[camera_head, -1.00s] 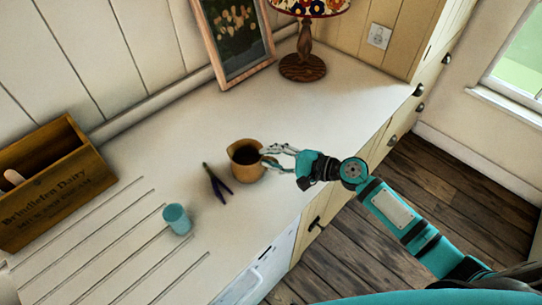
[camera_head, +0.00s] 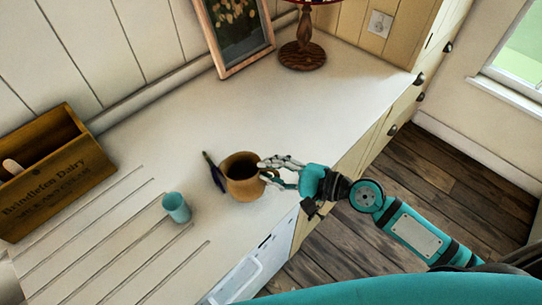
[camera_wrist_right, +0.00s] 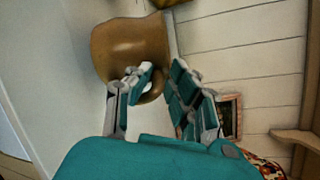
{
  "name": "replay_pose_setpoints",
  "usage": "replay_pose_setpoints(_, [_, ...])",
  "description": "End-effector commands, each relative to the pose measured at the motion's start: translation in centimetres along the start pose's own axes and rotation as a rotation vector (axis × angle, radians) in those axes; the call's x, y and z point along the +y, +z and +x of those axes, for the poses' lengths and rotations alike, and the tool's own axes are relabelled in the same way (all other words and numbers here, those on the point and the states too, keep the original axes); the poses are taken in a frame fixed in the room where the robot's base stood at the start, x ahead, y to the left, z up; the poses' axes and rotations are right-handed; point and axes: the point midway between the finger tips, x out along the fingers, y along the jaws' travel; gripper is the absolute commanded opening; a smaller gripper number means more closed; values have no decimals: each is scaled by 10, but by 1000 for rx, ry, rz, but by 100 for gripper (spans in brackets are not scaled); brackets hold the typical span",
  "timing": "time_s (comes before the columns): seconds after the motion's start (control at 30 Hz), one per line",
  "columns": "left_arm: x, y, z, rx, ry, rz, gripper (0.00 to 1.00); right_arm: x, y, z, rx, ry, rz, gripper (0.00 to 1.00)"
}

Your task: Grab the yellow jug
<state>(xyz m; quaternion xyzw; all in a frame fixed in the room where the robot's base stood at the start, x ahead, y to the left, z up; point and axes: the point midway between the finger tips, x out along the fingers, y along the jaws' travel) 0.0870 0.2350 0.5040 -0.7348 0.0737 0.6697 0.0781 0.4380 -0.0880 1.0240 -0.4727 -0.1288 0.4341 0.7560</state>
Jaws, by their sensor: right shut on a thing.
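The yellow-brown jug (camera_head: 243,186) is upright at the middle of the white counter in the head view, its dark opening facing up. My right gripper (camera_head: 268,170) reaches it from the right and is shut on its handle side. In the right wrist view the jug (camera_wrist_right: 128,45) fills the upper left, and the fingers of my right gripper (camera_wrist_right: 165,80) are around its handle. I cannot tell for sure whether the jug's base touches the counter. My left gripper is not in view.
A dark slim tool (camera_head: 214,172) lies just left of the jug, partly hidden by it. A teal cup (camera_head: 177,208) stands at lower left. A wooden box (camera_head: 70,180) is far left. A picture frame (camera_head: 232,70) and a lamp (camera_head: 302,55) stand at the back. The counter's right part is clear.

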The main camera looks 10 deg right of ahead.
Motion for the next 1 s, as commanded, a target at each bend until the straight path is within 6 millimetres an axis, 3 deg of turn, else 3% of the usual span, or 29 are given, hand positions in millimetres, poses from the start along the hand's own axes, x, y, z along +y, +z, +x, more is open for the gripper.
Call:
replay_pose_setpoints(0.5, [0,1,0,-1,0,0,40,22,38,-21,-1,-4,-1,0])
replay_pose_setpoints(1.0, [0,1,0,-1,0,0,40,27,48,-26,-1,-5,-2,0])
